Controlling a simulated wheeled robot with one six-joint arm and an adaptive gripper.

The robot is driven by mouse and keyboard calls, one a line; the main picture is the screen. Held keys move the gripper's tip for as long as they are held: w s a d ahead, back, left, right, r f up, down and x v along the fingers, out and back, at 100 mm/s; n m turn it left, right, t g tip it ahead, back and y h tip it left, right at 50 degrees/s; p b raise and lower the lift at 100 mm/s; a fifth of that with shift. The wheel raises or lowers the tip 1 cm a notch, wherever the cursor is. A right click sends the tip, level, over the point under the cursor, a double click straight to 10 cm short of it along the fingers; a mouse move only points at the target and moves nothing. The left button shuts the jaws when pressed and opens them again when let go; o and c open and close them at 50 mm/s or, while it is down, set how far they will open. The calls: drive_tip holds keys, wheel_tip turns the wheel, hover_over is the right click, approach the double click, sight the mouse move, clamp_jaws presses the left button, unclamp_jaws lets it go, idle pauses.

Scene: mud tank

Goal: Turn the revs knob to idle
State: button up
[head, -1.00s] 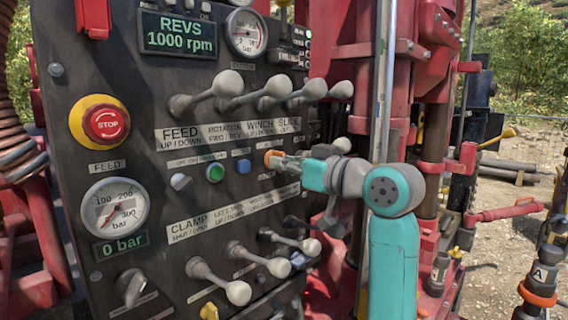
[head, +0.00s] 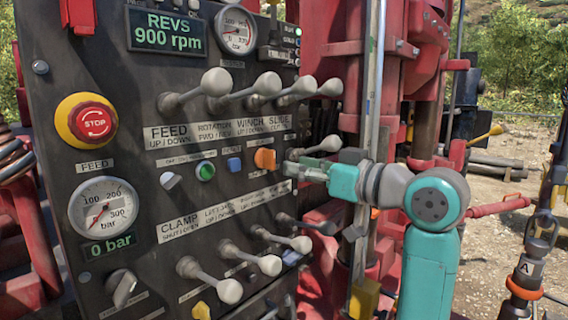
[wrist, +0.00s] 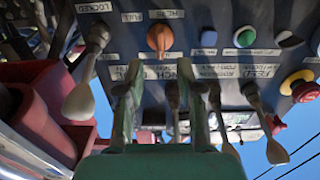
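The orange knob (head: 265,158), which I take for the revs knob, sits on the dark control panel. It also shows in the wrist view (wrist: 160,37), with small white labels around it that are hard to read. The revs display (head: 166,31) reads 900 rpm. My gripper (head: 293,170) is just right of the knob, apart from it and empty. In the wrist view my fingers (wrist: 157,78) stand apart, with the knob beyond the gap between them.
A row of grey levers (head: 216,82) is above the knob and clamp levers (head: 264,265) are below. A green button (head: 205,171), a blue button (head: 234,164) and the red stop button (head: 93,122) lie to the left. Red machine parts stand at the right.

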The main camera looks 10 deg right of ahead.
drive_tip(key=v, duration=0.4)
drive_tip(key=shift+s+d, duration=0.15)
drive_tip(key=shift+s, duration=0.2)
